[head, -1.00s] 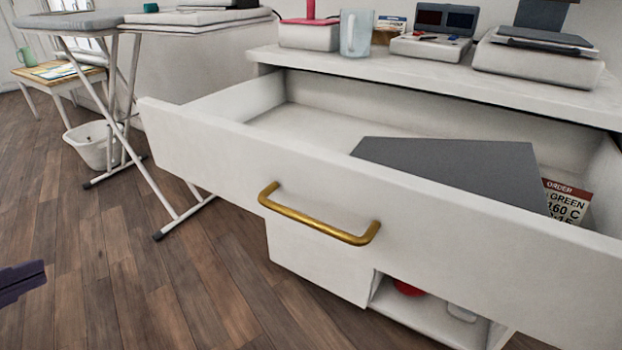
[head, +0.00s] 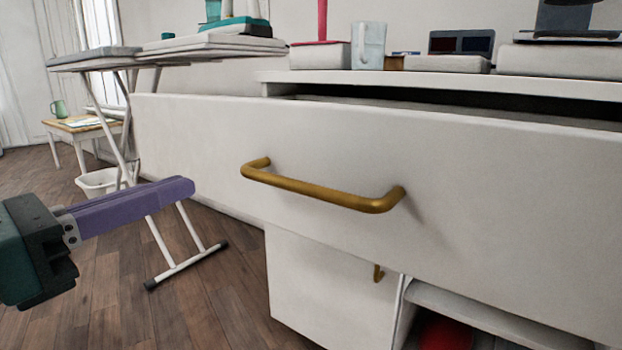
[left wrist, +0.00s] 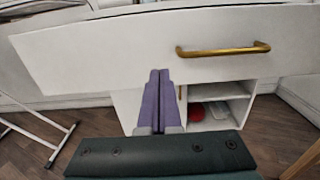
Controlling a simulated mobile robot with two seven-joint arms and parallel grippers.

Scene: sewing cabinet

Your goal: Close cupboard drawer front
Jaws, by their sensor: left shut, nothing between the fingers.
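The white drawer front (head: 330,140) with its brass bar handle (head: 322,188) fills the middle and right of the head view. The drawer stands pulled out from the cabinet, with a dark gap under the cabinet top. My left gripper (head: 190,187) is shut and empty, its purple fingers pointing right, left of the handle. In the left wrist view the drawer front (left wrist: 120,55) and handle (left wrist: 223,50) lie beyond and above the fingertips (left wrist: 160,74), with the handle to the right. I cannot tell whether the fingertips touch the drawer front. My right gripper is out of view.
The cabinet top (head: 400,83) holds a glass mug (head: 368,45) and several boxes. Below the drawer are a cupboard door (head: 325,285) and an open shelf with a red item (head: 445,333). An ironing board (head: 165,50) and white bin (head: 100,182) stand left. Some wood floor is clear.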

